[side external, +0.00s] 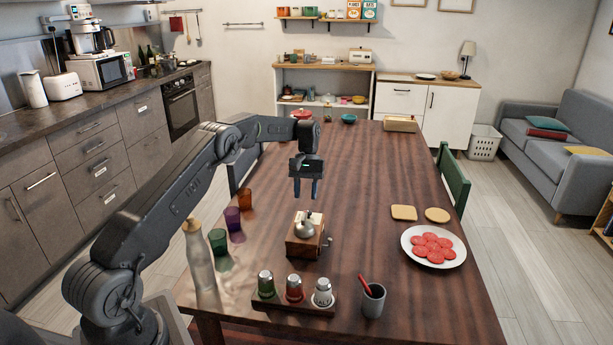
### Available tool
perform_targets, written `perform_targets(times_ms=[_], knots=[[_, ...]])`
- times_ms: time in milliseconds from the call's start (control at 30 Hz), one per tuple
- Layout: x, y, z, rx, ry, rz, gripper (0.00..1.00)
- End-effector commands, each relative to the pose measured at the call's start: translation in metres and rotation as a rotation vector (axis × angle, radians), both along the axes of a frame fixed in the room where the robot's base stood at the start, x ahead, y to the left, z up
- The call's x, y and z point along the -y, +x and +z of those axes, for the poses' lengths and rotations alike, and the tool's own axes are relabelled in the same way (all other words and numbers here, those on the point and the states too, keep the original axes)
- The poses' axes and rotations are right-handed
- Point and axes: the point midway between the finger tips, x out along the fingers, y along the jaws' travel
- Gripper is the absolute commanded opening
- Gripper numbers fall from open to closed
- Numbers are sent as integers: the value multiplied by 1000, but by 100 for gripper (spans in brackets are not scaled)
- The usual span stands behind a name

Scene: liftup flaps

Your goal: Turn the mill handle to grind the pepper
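The mill (303,247) is a wooden box with a metal dome on top, standing on the dark wooden table. A small crank handle (327,241) appears at its right side; its exact shape is too small to tell. My gripper (305,190) points straight down above the mill, apart from it. Its two bluish fingers are spread with a gap between them and hold nothing. Whether the mill holds any pepper cannot be seen.
In front of the mill is a wooden rack (295,303) with three metal-capped shakers. A grey cup (373,302) with a red utensil stands to its right. Coloured glasses (217,242) and a tall bottle (199,262) stand left. A plate (408,250) of red slices is right.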

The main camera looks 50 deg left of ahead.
Motion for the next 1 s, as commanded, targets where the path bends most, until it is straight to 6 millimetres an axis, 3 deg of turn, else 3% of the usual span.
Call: perform_targets(times_ms=[200, 400, 1000], knots=[[-10, 9, 31, 0, 0, 0, 38], [-14, 14, 45, -1, -1, 0, 38], [-15, 15, 55, -1, 0, -1, 38]])
